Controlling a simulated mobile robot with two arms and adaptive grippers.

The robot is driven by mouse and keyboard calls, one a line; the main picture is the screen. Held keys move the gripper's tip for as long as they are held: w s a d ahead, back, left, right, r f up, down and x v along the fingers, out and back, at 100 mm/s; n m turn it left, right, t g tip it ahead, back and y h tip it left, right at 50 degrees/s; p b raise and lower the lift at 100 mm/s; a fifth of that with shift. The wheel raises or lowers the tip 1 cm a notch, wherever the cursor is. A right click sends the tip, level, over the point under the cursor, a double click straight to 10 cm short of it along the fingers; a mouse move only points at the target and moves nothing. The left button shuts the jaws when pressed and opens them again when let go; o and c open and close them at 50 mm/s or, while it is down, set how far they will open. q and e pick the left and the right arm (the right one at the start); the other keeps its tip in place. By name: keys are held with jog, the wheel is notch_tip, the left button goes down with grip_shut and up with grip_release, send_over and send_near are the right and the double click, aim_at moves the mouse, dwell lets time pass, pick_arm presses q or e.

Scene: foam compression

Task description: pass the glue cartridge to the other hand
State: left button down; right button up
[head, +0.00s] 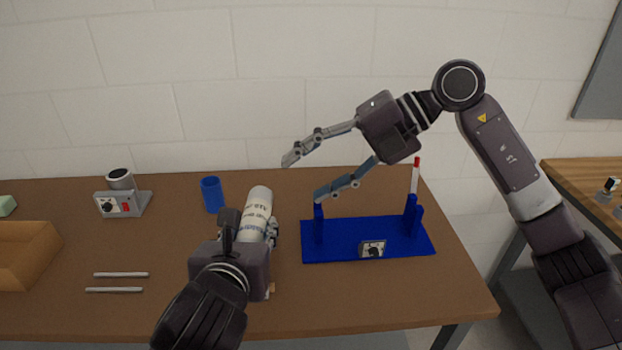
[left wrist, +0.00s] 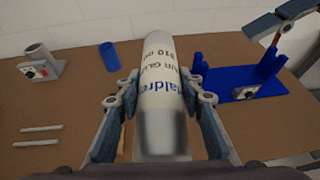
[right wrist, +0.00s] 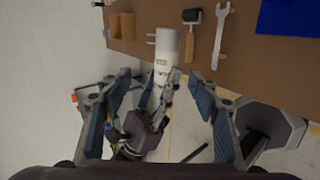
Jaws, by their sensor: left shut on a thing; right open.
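The glue cartridge (head: 258,205) is a white cylinder with printed lettering and a silver-grey lower part. My left gripper (head: 250,226) is shut on it, with fingers on both sides of its body. The left wrist view shows the cartridge (left wrist: 160,70) pointing away between the fingers. My right gripper (head: 306,178) is open and empty, up and to the right of the cartridge, not touching it. In the right wrist view the cartridge (right wrist: 167,45) shows beyond the open fingers. The far end of the cartridge is free; its near end is partly hidden by my left gripper.
A blue stand (head: 375,238) with two posts and a red-tipped piece is at the right of the table. A blue cup (head: 212,194), a grey device (head: 122,200), two metal rods (head: 118,275) and a brown box (head: 25,256) are to the left. A wrench (right wrist: 222,30) shows in the right wrist view.

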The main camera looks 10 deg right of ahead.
aim_at(265, 209)
jog(key=x, duration=0.8)
jog(key=f+x, duration=0.1)
jog(key=x, duration=0.3)
jog(key=shift+s+f, duration=0.2)
pick_arm(q)
jog(key=shift+d, duration=0.1)
pick_arm(e)
grip_shut()
pick_arm(q)
jog(key=c, duration=1.2)
grip_release()
jog(key=shift+c, duration=0.2)
pick_arm(e)
jog(key=shift+r, duration=0.1)
